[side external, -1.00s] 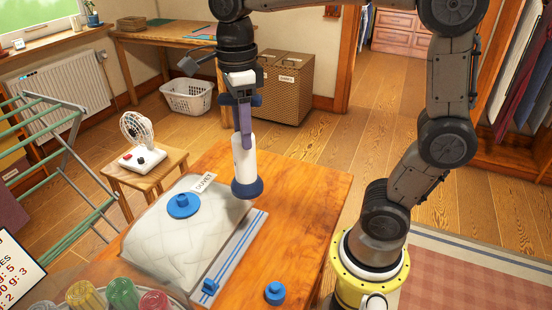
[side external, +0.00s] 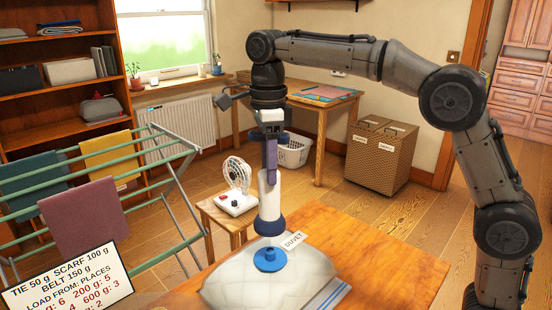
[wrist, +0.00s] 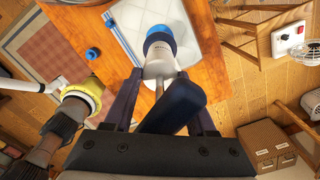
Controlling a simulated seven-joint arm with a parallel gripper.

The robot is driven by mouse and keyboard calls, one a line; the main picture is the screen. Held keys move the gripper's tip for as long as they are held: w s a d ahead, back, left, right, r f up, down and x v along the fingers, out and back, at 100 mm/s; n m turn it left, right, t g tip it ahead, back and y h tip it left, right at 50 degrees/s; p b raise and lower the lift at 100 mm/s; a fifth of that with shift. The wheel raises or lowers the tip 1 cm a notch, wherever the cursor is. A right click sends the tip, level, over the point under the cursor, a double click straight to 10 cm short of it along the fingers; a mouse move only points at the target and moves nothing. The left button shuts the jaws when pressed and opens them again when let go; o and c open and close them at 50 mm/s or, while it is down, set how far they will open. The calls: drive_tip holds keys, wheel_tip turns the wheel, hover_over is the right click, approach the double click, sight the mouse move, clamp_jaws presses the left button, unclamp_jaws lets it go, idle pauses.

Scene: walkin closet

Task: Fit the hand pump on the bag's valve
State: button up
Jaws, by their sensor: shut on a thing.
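The hand pump (side external: 269,200) is a white cylinder with a dark blue lower end, upright in my gripper (side external: 270,150). My gripper is shut on its upper part. The duvet bag (side external: 235,284) lies puffed on the wooden table, with a round blue valve (side external: 269,262) on top. The pump's lower end appears just above the valve, with a small gap in the side view. In the wrist view, the pump (wrist: 158,66) hides much of the valve; lighter blue shows beyond its dark rim, so I cannot tell exact alignment.
A blue cap-like piece (wrist: 92,53) lies on the table (wrist: 108,68) beside the bag. A "DUVET" tag (side external: 293,240) stands by the bag. A small fan (side external: 237,180) is on a stool behind, and a drying rack (side external: 130,190) stands at left.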

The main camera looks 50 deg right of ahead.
sight(270, 203)
drive_tip(key=shift+f, duration=4.4)
idle(1.2)
drive_tip(key=o, duration=1.3)
drive_tip(key=shift+c, duration=0.2)
drive_tip(key=shift+f, duration=0.15)
wheel_tip(270, 203, up, 13)
drive_tip(key=shift+r, duration=0.5)
drive_tip(key=shift+d+r, duration=0.1)
